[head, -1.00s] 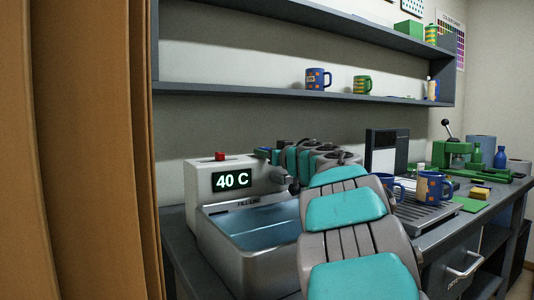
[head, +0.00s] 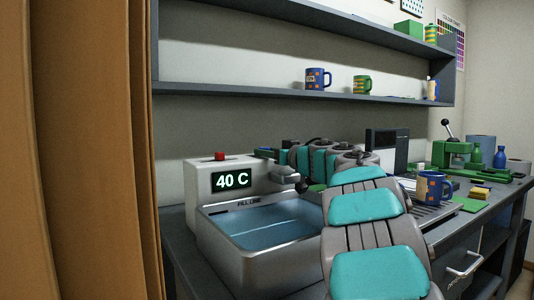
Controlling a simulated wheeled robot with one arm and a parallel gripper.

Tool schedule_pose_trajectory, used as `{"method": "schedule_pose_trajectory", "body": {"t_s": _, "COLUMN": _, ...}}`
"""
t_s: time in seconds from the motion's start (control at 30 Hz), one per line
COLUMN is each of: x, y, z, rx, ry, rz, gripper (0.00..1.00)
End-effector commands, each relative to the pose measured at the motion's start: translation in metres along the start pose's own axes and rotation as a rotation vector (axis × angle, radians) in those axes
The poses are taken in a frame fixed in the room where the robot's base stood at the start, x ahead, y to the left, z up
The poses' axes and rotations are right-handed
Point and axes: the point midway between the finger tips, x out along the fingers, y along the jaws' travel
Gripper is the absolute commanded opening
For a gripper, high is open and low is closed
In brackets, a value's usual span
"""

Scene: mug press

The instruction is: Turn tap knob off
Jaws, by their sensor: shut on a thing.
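The white tap unit (head: 205,195) shows 40 C on its display (head: 232,180) and has a red button (head: 220,156) on top. Its grey tap arm (head: 268,176) reaches over the metal basin, with a dark spout end (head: 302,186). The basin (head: 240,255) holds blue water (head: 255,230); a fill line label is on its back wall. My gripper (head: 268,153) is above the tap arm, shut on the tap knob, which is small and mostly hidden; a blue bit shows at the fingertips. I cannot make out the knob's angle or a stream from the spout.
A blue mug (head: 432,187) stands on a grate right of my arm. A green press (head: 458,155) stands farther right. Two mugs (head: 318,78) (head: 362,84) sit on the shelf above. A brown panel (head: 80,150) fills the left edge.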

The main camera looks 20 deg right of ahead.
Motion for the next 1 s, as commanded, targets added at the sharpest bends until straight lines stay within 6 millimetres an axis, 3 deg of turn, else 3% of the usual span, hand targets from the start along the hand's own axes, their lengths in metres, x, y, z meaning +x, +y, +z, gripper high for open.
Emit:
{"method": "schedule_pose_trajectory", "body": {"t_s": 0.5, "x": 0.0006, "y": 0.0057, "z": 0.0007, "rx": 0.000, "ry": 0.001, "rz": -0.265, "gripper": 0.00}}
{"method": "schedule_pose_trajectory", "body": {"t_s": 1.0, "x": 0.0013, "y": 0.0061, "z": 0.0006, "rx": 0.001, "ry": 0.000, "rz": -0.373, "gripper": 0.00}}
